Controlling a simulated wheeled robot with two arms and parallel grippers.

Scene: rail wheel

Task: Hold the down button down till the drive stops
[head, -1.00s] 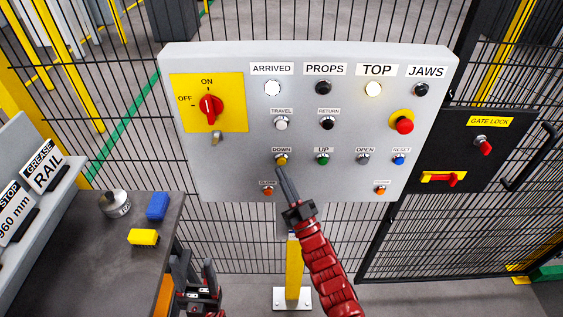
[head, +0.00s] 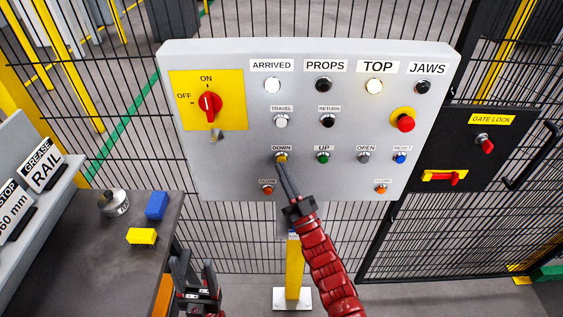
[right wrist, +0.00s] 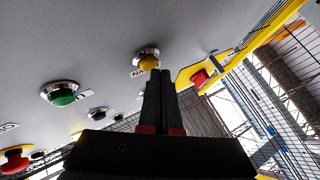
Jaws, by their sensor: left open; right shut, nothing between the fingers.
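The yellow down button (head: 281,158) is on the grey control panel (head: 235,170), under the label DOWN. My right gripper (head: 281,165) is shut and empty, with its fingertips at the button's lower edge. In the right wrist view the closed fingertips (right wrist: 160,73) overlap the lower edge of the yellow button (right wrist: 149,62). I cannot tell whether they touch it or how far it is pressed. My left gripper (head: 194,268) is open and low, beside the table. The ARRIVED lamp (head: 272,86) and the TOP lamp (head: 373,86) look lit; PROPS (head: 323,85) and JAWS (head: 422,87) are dark.
A red emergency stop (head: 405,122) and a red rotary switch (head: 210,104) are on the panel. The table (head: 90,245) is at lower left.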

